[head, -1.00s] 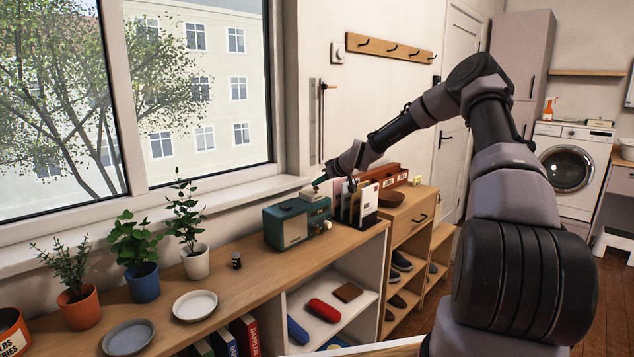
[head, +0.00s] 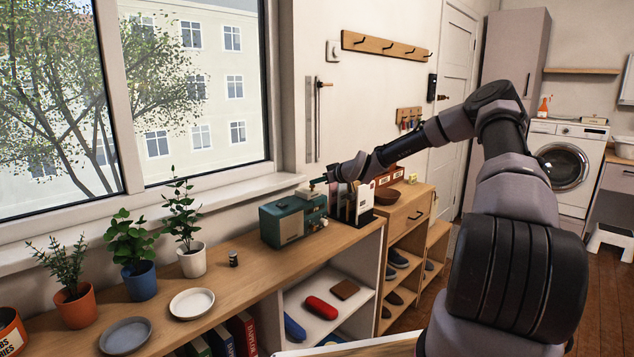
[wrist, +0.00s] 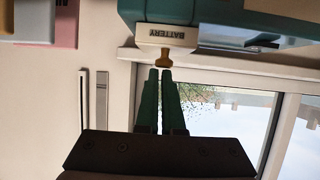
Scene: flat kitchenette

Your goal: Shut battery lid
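The teal radio (head: 291,221) stands on the wooden shelf top below the window; its teal body also fills the wrist view's upper right (wrist: 225,22). A cream lid marked BATTERY (wrist: 165,35) is on the radio's top and shows small in the head view (head: 308,192). A brass-coloured knob (wrist: 165,57) sticks out from the lid. My gripper (wrist: 159,72) has its green fingers close together, tips right by the knob, with only a narrow gap between them. The knob appears beyond the tips, not clearly between them. Whether they touch, and how far the lid is open, I cannot tell.
Upright cards or letters in a dark holder (head: 366,219) stand right of the radio, under my arm. A small dark jar (head: 233,259) and potted plants (head: 185,225) stand left. The window and its sill are behind.

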